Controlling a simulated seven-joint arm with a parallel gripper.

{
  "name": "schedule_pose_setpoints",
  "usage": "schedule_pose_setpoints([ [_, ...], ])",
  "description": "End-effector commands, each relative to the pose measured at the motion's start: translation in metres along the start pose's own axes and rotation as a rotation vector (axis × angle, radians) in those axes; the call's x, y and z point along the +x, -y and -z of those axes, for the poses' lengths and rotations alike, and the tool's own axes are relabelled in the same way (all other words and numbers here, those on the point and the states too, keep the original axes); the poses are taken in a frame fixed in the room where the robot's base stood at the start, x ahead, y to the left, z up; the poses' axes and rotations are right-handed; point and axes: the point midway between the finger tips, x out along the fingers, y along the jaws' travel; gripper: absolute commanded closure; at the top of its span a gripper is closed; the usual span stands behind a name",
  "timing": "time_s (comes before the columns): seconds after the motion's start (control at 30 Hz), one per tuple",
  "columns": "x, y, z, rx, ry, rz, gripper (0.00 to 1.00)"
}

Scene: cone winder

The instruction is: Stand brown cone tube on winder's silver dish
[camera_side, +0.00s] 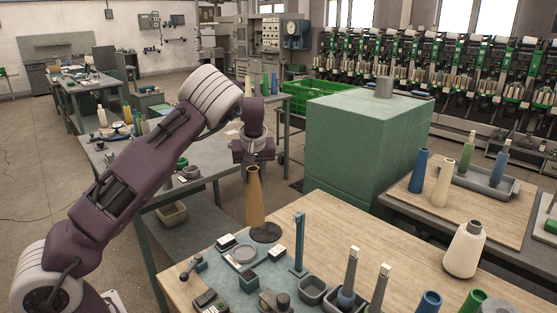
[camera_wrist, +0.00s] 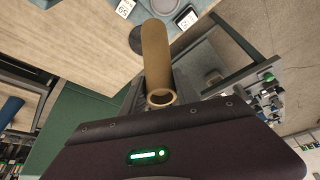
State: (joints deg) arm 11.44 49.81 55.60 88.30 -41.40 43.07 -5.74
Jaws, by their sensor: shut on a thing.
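The brown cone tube (camera_side: 254,203) hangs near upright from my gripper (camera_side: 253,168), which is shut on its upper end. In the wrist view the tube (camera_wrist: 157,58) runs away from the gripper, its open rim nearest the camera. In the side view its lower end overlaps a dark round pad (camera_side: 270,235) at the table's edge; I cannot tell whether they touch. A silver-grey round dish (camera_side: 243,253) sits on the blue-grey winder, just left of and nearer than the tube.
A thin blue-grey post (camera_side: 299,243) rises from the winder, right of the tube. A big green box (camera_side: 360,140) stands behind. Bare wood (camera_side: 400,245) lies to the right.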

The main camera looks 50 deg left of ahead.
Motion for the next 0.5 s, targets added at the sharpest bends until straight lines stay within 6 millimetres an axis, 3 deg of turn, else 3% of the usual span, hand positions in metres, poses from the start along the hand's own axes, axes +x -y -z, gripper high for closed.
schedule_pose_setpoints([
  [0.1,0.002,0.027,-0.023,-0.061,0.003,0.024,0.99],
  [0.2,0.004,0.04,-0.034,-0.086,0.002,0.035,0.99],
  [0.5,0.032,0.045,-0.048,-0.095,0.002,0.041,0.99],
])
